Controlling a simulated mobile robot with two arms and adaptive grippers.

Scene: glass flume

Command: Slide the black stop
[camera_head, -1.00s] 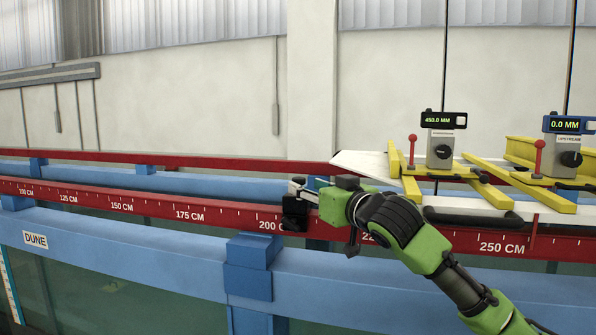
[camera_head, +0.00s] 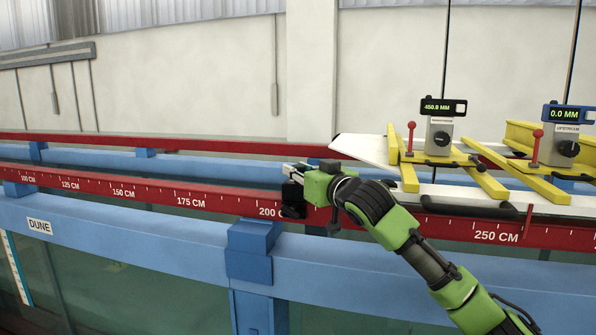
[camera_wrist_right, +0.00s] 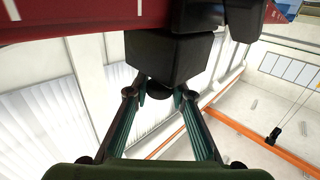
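The black stop (camera_head: 292,198) sits on the red scale rail (camera_head: 225,203) just right of the 200 cm mark. My right gripper (camera_head: 292,172) is at the stop, coming from the right. In the right wrist view the stop shows as a black block (camera_wrist_right: 168,58) straight ahead of the fingertips. The right gripper (camera_wrist_right: 158,95) has its two fingers apart, with a dark rounded part between the tips. Whether they touch the stop is unclear. My left gripper is not in view.
A white carriage plate (camera_head: 360,148) with yellow bars (camera_head: 408,175) and two gauges (camera_head: 441,130) stands to the right on the rails. The rail left of the stop looks clear.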

